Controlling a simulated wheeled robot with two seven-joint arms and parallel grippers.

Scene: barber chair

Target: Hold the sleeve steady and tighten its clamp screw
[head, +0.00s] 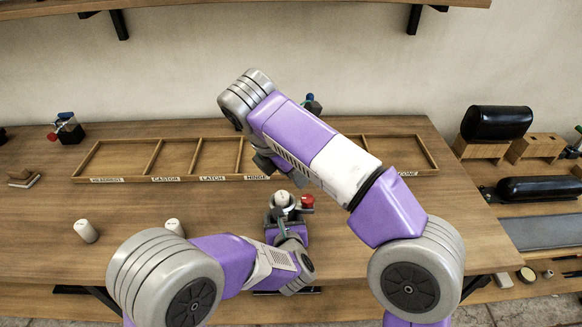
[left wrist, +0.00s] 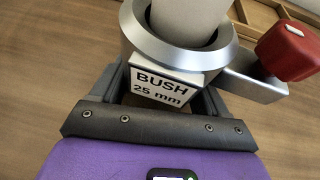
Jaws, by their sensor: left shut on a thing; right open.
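The sleeve is a silver ring (left wrist: 180,55) with a "BUSH 25 mm" label block, seen in the left wrist view. A pale round post (left wrist: 188,15) stands inside its bore; the post's top also shows in the head view (head: 283,198). The clamp screw has a red head (left wrist: 288,50) on a lug at the sleeve's right, and it shows in the head view (head: 308,201). My left gripper (left wrist: 150,95) is shut on the sleeve's label block. My right gripper (head: 270,166) is open above the tray, behind the sleeve, apart from the screw and partly hidden by its arm.
A labelled wooden tray (head: 215,160) with several empty-looking compartments lies behind. Two pale cylinders (head: 85,231) (head: 174,227) stand at the left. A red-and-blue device (head: 67,128) stands back left. Black rolls (head: 497,123) and blocks lie right. Bench wood right of the sleeve is clear.

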